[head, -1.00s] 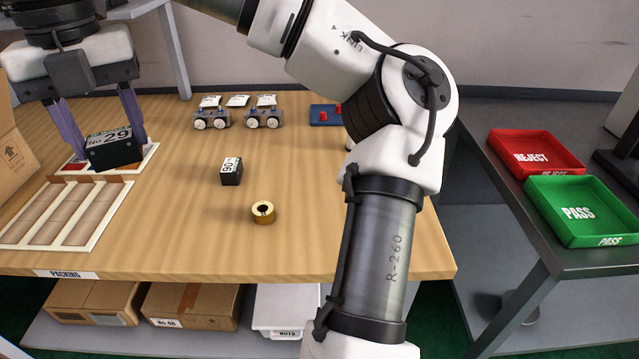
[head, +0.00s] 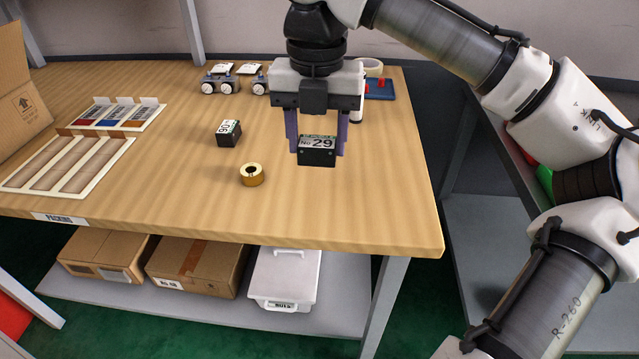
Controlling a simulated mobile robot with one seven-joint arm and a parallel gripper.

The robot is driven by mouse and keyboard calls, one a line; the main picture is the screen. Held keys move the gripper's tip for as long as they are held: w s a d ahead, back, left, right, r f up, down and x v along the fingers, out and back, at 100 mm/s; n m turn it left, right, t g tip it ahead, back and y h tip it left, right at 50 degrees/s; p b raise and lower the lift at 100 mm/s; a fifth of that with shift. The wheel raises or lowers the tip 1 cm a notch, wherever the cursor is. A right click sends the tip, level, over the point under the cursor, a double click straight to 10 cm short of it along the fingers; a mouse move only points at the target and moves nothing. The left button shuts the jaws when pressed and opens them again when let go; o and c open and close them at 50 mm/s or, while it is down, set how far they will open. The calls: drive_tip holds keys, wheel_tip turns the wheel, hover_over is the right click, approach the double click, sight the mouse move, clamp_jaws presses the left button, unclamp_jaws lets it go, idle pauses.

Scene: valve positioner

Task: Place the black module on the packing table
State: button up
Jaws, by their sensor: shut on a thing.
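The black module (head: 316,156), with a white label reading No 29, is between the purple fingers of my gripper (head: 318,140). My gripper is shut on it and points down over the right part of the packing table (head: 330,205). The module is upright, label side up. I cannot tell whether its underside touches the wood or hangs just above it. A second black module (head: 228,133), labelled 90 or 06, stands on the table to the left.
A brass ring (head: 252,174) lies left of my gripper. Wheeled units (head: 220,82) and a blue tray (head: 378,90) stand behind. Divided trays (head: 70,165) and a cardboard box (head: 22,105) are at the left. The table's front right is clear.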

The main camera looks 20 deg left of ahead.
sight(317, 143)
wheel_tip(317, 143, down, 8)
drive_tip(key=shift+f+b, duration=0.1)
drive_tip(key=shift+b, duration=0.45)
drive_tip(key=shift+f, duration=0.1)
drive_tip(key=o, duration=1)
wheel_tip(317, 143, up, 12)
drive_tip(key=shift+r+p, duration=0.2)
drive_tip(key=shift+p, duration=0.95)
